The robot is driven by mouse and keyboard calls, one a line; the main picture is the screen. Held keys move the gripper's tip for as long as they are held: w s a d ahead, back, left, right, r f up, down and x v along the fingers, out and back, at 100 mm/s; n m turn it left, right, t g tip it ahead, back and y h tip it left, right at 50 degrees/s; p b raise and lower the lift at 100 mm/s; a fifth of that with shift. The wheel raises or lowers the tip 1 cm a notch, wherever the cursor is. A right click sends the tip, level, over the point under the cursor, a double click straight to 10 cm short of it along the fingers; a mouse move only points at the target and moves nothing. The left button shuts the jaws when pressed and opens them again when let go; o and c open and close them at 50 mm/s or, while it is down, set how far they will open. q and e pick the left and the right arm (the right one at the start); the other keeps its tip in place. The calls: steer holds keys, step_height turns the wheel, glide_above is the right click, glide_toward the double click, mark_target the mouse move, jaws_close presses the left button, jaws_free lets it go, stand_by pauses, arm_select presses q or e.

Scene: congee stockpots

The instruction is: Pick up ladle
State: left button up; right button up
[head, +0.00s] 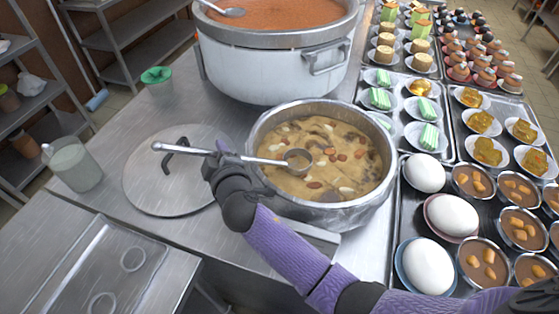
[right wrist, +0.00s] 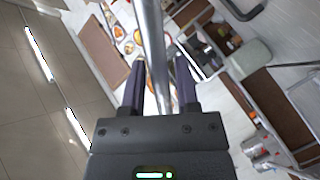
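The metal ladle (head: 184,150) lies across the left rim of the smaller pot (head: 338,208). Its round bowl is in the brown congee, and its long handle sticks out to the left. My right gripper (head: 222,158) is at the handle, just outside the pot's left rim. In the right wrist view the ladle handle (right wrist: 152,40) runs between the two dark fingers of my right gripper (right wrist: 160,75). The fingers are apart, with a gap visible beside the handle on the right. My left gripper is not in view.
A round lid (head: 150,190) with a black handle lies left of the pot. A large pot (head: 260,75) with reddish contents stands behind. A glass container (head: 75,165) and a green cup (head: 156,78) stand at left. Trays of dishes (head: 398,200) crowd the right side.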

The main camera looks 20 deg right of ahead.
jaws_close()
stand_by(0.4)
stand_by(0.7)
